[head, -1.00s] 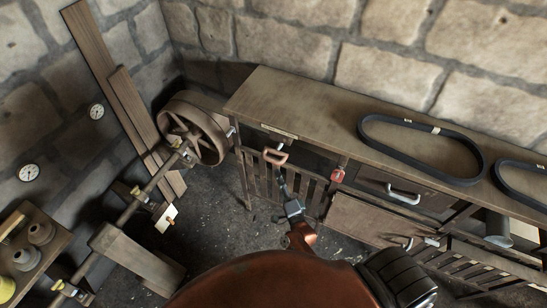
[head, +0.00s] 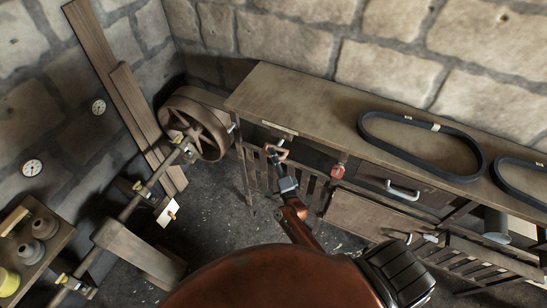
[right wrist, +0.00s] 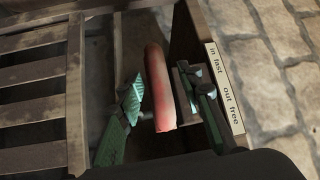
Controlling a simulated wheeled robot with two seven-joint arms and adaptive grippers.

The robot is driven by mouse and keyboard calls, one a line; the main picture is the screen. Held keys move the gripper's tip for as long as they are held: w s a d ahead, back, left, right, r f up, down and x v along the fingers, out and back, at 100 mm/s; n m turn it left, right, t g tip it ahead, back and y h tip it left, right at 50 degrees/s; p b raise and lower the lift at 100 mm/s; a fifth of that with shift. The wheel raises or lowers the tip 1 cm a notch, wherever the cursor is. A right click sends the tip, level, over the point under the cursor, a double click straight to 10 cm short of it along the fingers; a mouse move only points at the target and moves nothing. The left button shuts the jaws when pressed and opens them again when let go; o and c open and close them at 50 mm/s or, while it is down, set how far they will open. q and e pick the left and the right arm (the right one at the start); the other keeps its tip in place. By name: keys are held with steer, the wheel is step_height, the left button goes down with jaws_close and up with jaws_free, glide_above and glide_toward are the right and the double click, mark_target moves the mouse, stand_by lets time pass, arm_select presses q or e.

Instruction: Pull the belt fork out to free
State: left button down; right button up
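The belt fork's red handle (head: 271,149) sticks out at the left end of the bench front, below a small label plate (head: 281,130). In the right wrist view the label (right wrist: 225,88) reads "in fast out free". There the red handle (right wrist: 158,88) stands between the two green fingers of my right gripper (right wrist: 168,112). The fingers are spread, with a gap visible on the left side; the right finger is closer to a small bracket by the handle. In the head view my right gripper (head: 278,162) is at the handle. My left gripper is out of view.
The wooden bench (head: 300,95) carries a black belt (head: 420,145) and part of another. A spoked pulley (head: 195,125) and shaft stand left of it. Another red handle (head: 338,171) hangs further right on the bench front. Slatted rails lie below; the floor left of the bench is open.

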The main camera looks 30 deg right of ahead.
jaws_close()
stand_by(0.5)
steer(key=s+a+p, duration=0.2)
steer(key=s+a, duration=0.3)
steer(key=a, duration=0.3)
steer(key=shift+s+f, duration=0.2)
steer(key=shift+s, duration=0.2)
steer(key=shift+c, duration=2.1)
jaws_free()
steer(key=shift+a, duration=0.1)
steer(key=o, duration=0.3)
steer(key=shift+s+r, duration=0.15)
steer(key=shift+o, duration=0.9)
